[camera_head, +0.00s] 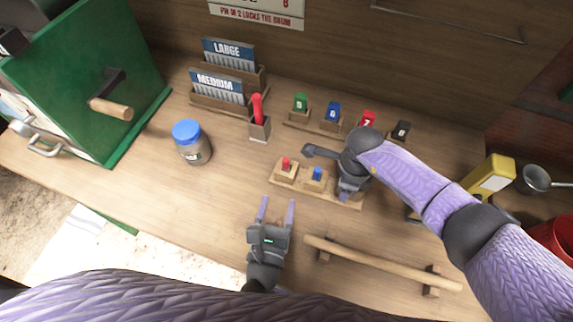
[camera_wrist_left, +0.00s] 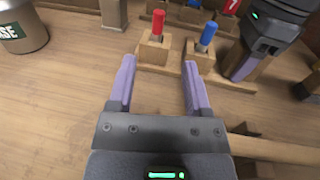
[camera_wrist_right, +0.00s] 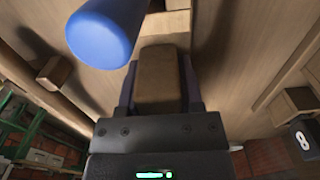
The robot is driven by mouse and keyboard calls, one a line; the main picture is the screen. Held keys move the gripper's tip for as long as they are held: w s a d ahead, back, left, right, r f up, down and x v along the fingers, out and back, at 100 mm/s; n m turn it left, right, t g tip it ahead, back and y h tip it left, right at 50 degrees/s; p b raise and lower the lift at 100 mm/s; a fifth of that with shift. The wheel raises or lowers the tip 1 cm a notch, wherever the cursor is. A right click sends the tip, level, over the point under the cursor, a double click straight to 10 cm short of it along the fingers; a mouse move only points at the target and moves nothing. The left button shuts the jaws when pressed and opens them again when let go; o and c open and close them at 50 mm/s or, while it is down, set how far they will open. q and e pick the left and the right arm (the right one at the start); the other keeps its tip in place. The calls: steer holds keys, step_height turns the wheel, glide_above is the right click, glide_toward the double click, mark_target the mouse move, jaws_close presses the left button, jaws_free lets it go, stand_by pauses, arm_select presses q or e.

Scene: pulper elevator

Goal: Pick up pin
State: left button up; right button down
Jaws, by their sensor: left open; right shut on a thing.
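A small red pin (camera_head: 286,162) and a small blue pin (camera_head: 317,173) stand upright in wooden blocks on a low wooden rack (camera_head: 291,183); both also show in the left wrist view, red (camera_wrist_left: 158,22) and blue (camera_wrist_left: 208,35). My right gripper (camera_head: 349,192) is at the rack's right end, shut on a wooden block (camera_wrist_right: 158,78), beside the blue pin (camera_wrist_right: 105,30). Whether that block holds a pin cannot be seen. My left gripper (camera_head: 277,206) is open and empty, in front of the rack, its fingers pointing toward the red and blue pins.
Behind stand a row of numbered green (camera_head: 301,102), blue, red and black pieces, a red stick in a holder (camera_head: 258,118) and card boxes. A blue-lidded jar (camera_head: 192,143) and green cranked machine (camera_head: 95,70) stand left. A wooden bar (camera_head: 383,263) lies in front.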

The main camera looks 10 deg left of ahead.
mark_target(285, 166)
arm_select(q)
steer(key=w, duration=1.1)
steer(key=shift+s, duration=0.1)
jaws_close()
